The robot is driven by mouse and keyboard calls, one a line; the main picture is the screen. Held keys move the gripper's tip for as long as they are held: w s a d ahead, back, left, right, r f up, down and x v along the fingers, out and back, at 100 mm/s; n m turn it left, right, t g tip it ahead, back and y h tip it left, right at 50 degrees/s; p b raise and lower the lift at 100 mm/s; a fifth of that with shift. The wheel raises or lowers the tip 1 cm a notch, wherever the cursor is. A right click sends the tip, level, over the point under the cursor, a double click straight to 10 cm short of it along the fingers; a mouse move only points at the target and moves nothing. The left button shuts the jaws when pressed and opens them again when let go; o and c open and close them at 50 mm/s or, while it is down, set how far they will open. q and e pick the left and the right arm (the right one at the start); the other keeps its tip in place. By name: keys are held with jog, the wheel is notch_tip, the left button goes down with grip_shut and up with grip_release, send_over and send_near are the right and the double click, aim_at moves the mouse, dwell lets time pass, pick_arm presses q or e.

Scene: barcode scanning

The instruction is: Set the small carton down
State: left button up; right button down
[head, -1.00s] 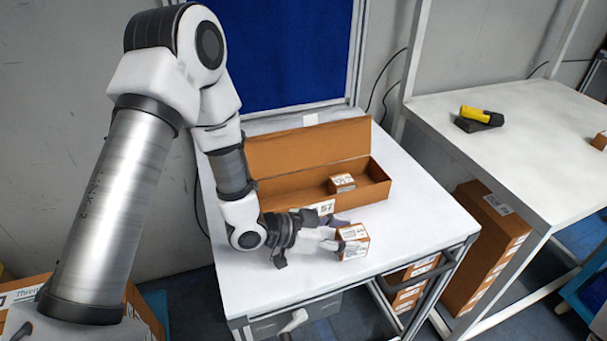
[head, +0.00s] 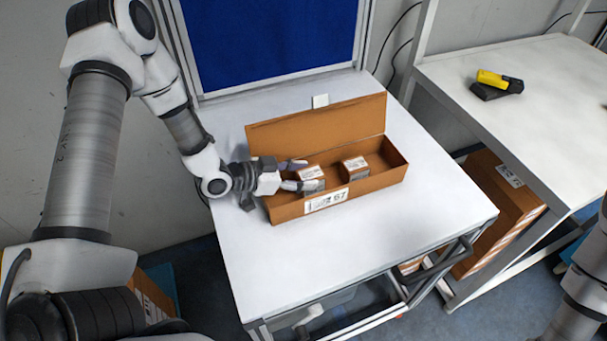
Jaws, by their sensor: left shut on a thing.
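The small carton (head: 311,173), brown with a white label on top, is in the left part of the long open brown box (head: 365,185). My left gripper (head: 302,174) reaches over the box's left end and is shut on this carton. Whether the carton touches the box floor is hidden by the front wall. A second small carton (head: 356,166) stands in the box to the right, apart from the first. Of my right arm, only a link shows at the right edge; its gripper is out of view.
The box stands on a white table (head: 390,247) with clear room in front and to the right. Its raised lid (head: 330,123) stands along the back. A yellow and black scanner (head: 496,84) lies on another white table (head: 560,110) at right.

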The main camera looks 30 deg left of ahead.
pick_arm(q)
jog(key=shift+f, duration=0.5)
jog(key=shift+s, duration=0.1)
jog(key=shift+d+f, duration=0.1)
jog(key=shift+f, duration=0.05)
jog(key=o, duration=1.3)
